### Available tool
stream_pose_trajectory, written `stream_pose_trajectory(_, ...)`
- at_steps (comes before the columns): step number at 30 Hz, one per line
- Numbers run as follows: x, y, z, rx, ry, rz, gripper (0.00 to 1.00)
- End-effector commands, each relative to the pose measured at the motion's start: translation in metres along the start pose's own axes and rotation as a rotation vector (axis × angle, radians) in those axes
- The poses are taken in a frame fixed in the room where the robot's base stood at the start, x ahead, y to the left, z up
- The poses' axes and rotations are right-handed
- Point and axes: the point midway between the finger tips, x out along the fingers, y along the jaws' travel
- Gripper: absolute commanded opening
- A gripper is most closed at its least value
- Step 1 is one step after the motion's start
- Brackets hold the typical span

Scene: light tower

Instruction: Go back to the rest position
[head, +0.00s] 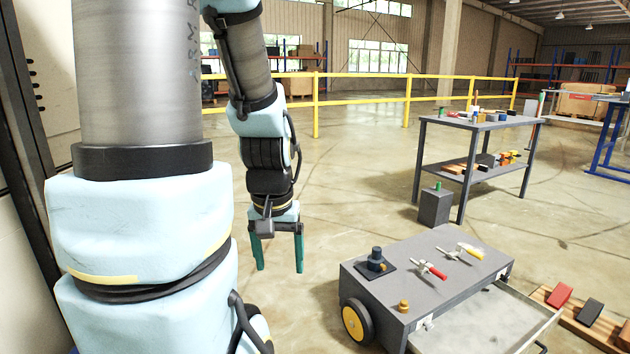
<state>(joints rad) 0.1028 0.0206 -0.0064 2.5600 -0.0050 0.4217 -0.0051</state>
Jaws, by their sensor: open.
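My gripper (279,254) hangs at the end of my arm, left of the middle of the head view. Its two green fingers point down, spread apart, with nothing between them. It is in the air to the left of the grey wheeled cart (400,290), apart from it. My arm links fill the left side of the view.
The cart bears a dark knob piece (376,260), a red-handled clamp (430,268), a yellow-handled clamp (462,251) and a small brass piece (404,306). A workbench (480,124) stands behind. Yellow railing (350,100) crosses the back. Open floor lies between.

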Motion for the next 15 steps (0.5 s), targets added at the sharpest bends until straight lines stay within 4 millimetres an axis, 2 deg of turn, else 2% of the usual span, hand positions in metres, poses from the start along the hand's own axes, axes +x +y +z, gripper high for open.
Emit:
stream_pose_trajectory(1,-0.033,0.0,-0.005,0.0,0.0,0.0,0.8)
stream_pose_trajectory(15,-0.175,0.001,-0.025,0.0,0.0,0.0,0.8)
